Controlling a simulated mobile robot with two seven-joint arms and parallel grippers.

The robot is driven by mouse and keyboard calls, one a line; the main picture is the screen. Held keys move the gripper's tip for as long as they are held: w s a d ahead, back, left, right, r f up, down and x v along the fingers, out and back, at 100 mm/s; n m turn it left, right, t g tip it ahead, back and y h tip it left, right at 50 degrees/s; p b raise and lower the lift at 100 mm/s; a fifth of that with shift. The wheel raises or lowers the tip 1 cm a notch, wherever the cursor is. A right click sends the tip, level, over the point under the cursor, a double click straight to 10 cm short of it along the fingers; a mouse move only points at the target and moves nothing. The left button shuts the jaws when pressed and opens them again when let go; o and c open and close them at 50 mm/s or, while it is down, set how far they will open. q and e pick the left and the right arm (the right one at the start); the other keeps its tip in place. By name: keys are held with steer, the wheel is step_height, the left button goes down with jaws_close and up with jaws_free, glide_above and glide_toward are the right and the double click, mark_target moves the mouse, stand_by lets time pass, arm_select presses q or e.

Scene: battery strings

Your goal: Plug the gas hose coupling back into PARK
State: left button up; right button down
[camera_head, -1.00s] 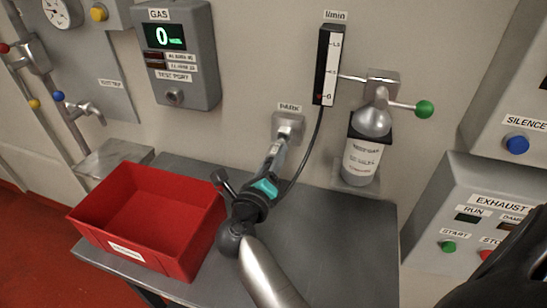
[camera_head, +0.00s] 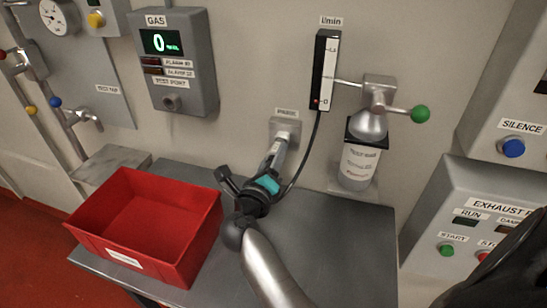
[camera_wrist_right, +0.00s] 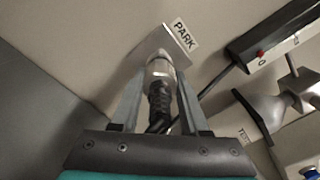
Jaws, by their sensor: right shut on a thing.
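The PARK socket (camera_head: 287,127) is a grey metal block on the wall under a PARK label. It also shows in the right wrist view (camera_wrist_right: 160,45). My right gripper (camera_head: 277,160) is in front of it, shut on the gas hose coupling. In the right wrist view the coupling (camera_wrist_right: 160,75) is a silver collar with a black ribbed part between the two fingers. Its front end meets the PARK block; how deep it sits cannot be told. The black hose (camera_head: 305,155) runs up to the flow meter (camera_head: 324,70). My left gripper is not in view.
A red bin (camera_head: 145,222) stands on the grey table (camera_head: 335,240) at left. The gas bottle (camera_head: 360,160) with a green-knobbed valve (camera_head: 420,114) is on the wall at right. The GAS panel (camera_head: 174,62) with its TEST PORT (camera_head: 170,102) is at upper left. The exhaust box (camera_head: 470,220) is far right.

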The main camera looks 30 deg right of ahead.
steer(key=shift+w+d, duration=0.3)
steer(key=shift+d, duration=0.05)
steer(key=shift+c, duration=1.6)
jaws_free()
